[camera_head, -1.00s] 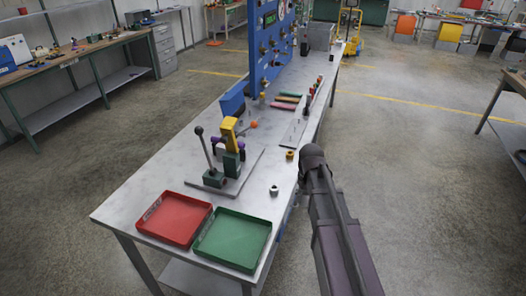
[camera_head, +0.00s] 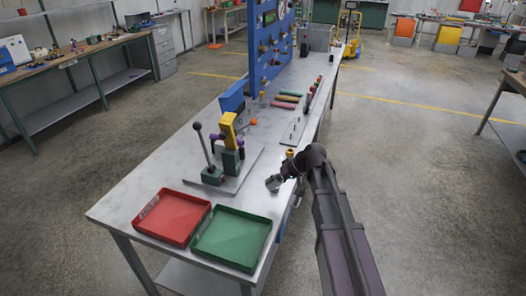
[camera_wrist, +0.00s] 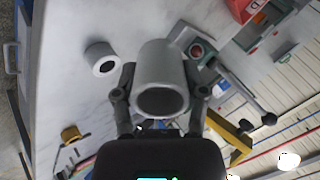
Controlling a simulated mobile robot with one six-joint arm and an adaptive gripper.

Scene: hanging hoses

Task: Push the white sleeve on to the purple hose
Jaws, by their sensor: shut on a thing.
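The white sleeve (camera_wrist: 162,78), a pale grey-white hollow cylinder, is between the fingers of my gripper (camera_wrist: 163,95), which is shut on it. Its open end faces the wrist camera. In the head view my gripper (camera_head: 283,178) holds it low over the table's right side, right of the clamp fixture. Short parts of the purple hose (camera_head: 214,139) show at the green and yellow clamp fixture (camera_head: 231,158); much of the hose is hidden. The sleeve and hose are apart. I cannot make out the hose in the wrist view.
A small white ring-like piece (camera_wrist: 104,64) stands on the table beside the sleeve. A yellow fitting (camera_head: 290,153) is close to my gripper. A black-knobbed lever (camera_head: 203,147) rises from the fixture. Red (camera_head: 173,218) and green (camera_head: 232,238) trays lie at the near end.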

